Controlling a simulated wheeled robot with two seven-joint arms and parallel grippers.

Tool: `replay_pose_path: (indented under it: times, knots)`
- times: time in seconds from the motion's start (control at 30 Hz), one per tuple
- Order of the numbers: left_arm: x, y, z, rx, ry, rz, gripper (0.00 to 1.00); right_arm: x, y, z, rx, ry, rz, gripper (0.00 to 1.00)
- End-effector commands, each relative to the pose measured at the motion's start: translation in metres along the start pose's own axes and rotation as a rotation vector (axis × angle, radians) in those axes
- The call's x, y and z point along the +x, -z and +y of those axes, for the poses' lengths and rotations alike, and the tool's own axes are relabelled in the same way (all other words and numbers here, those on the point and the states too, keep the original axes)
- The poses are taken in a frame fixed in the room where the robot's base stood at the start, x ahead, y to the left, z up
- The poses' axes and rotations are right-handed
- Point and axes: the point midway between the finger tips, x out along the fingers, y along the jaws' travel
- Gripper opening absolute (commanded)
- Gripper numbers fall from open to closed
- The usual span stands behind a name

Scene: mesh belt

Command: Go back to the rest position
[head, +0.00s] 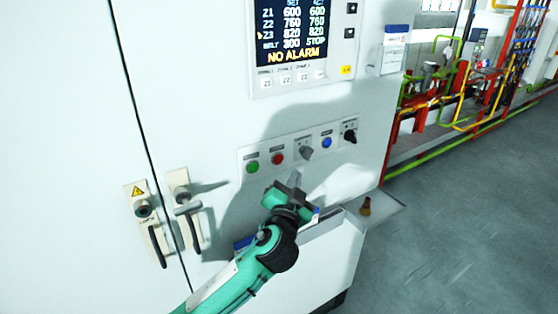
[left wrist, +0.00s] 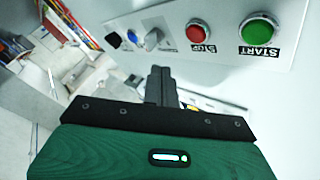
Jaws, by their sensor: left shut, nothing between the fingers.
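My left gripper (head: 295,180) is in front of the white cabinet, just below the row of controls on its panel (head: 243,157). Its fingers are shut with nothing between them, and they also show in the left wrist view (left wrist: 158,80). In the head view the row holds a green button (head: 252,166), a red button (head: 278,158), a grey selector knob (head: 306,153), a blue button (head: 326,142) and a black switch (head: 350,136). The wrist view shows the green one labelled START (left wrist: 259,30) and the red one labelled STOP (left wrist: 200,31). My right gripper is not in view.
A screen (head: 292,30) above reads NO ALARM. Two handles, one at the left (head: 158,245) and one beside it (head: 194,230), stick out of the cabinet doors. A white box-like ledge (head: 335,262) juts out below my gripper. Open grey floor (head: 450,230) lies to the right.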

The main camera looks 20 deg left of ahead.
Motion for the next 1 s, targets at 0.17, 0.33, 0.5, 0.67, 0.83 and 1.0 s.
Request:
replay_pose_path:
  times: [0.17, 0.33, 0.5, 0.67, 0.83, 1.0]
  knots:
    - [0.0, 0.0, 0.0, 0.0, 0.0, 0.0, 0.0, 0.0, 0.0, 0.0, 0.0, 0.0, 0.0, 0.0]
    - [-0.004, -0.007, 0.002, -0.01, -0.009, -0.023, 0.0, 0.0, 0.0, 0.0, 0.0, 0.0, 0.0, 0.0]
    - [-0.036, -0.053, 0.017, -0.073, -0.072, -0.183, 0.0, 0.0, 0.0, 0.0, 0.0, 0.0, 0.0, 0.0]
    - [-0.095, -0.116, 0.036, -0.151, -0.175, -0.424, 0.0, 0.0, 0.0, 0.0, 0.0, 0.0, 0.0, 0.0]
    - [-0.17, -0.172, 0.053, -0.218, -0.3, -0.676, 0.0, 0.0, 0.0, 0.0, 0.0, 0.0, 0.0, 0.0]
    - [-0.251, -0.209, 0.063, -0.27, -0.429, -0.905, 0.0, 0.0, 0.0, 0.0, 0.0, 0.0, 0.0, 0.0]
